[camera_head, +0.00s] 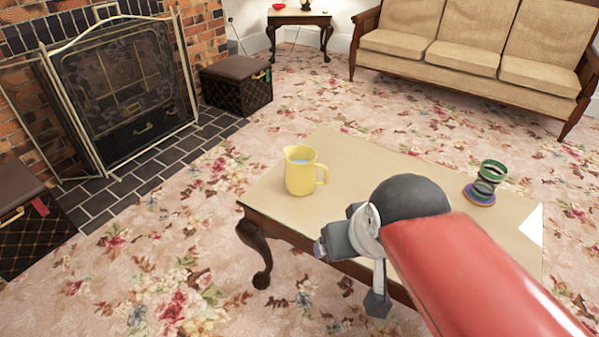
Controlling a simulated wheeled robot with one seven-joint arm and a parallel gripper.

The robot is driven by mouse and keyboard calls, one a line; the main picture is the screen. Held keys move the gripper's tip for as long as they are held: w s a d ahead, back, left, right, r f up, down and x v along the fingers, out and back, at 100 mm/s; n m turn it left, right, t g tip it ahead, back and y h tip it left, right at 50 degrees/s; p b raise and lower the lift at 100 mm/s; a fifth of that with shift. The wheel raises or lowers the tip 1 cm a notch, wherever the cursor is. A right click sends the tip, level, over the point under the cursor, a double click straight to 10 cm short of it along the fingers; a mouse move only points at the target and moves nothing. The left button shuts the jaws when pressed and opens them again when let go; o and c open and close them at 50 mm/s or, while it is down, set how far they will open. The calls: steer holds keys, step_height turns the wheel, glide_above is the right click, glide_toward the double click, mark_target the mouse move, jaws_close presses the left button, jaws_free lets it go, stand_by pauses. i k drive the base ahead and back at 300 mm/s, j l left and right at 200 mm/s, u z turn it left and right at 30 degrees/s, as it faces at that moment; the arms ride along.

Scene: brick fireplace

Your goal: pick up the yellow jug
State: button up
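The yellow jug (301,176) stands upright on the left end of the wooden coffee table (345,165). Its handle points right, and something light blue shows inside its mouth. My gripper (345,275) is at the table's near edge, lower right of the jug and apart from it. My red arm reaches in from the lower right and hides part of the table. I cannot make out whether the fingers are open or shut, and nothing shows held in them.
A fireplace screen (125,90) and dark box (236,85) are left. A beige sofa (465,55) stands behind.

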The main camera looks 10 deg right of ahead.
mark_target(301, 166)
steer(key=z, duration=0.45)
steer(key=j+z, duration=0.15)
steer(key=z, duration=0.35)
steer(key=j+z, duration=0.1)
steer(key=z, duration=0.35)
steer(key=k+j+z, duration=0.1)
steer(key=j+z, duration=0.2)
steer(key=k+j+z, duration=0.15)
steer(key=j+z, duration=0.15)
steer(key=j, duration=0.15)
steer(key=k+j+z, duration=0.15)
steer(key=j+z, duration=0.15)
steer(key=k+j+z, duration=0.25)
steer(key=k+j, duration=0.25)
steer(key=j, duration=0.15)
steer(key=k+j+z, duration=0.1)
steer(key=k+j, duration=0.2)
steer(key=j, duration=0.1)
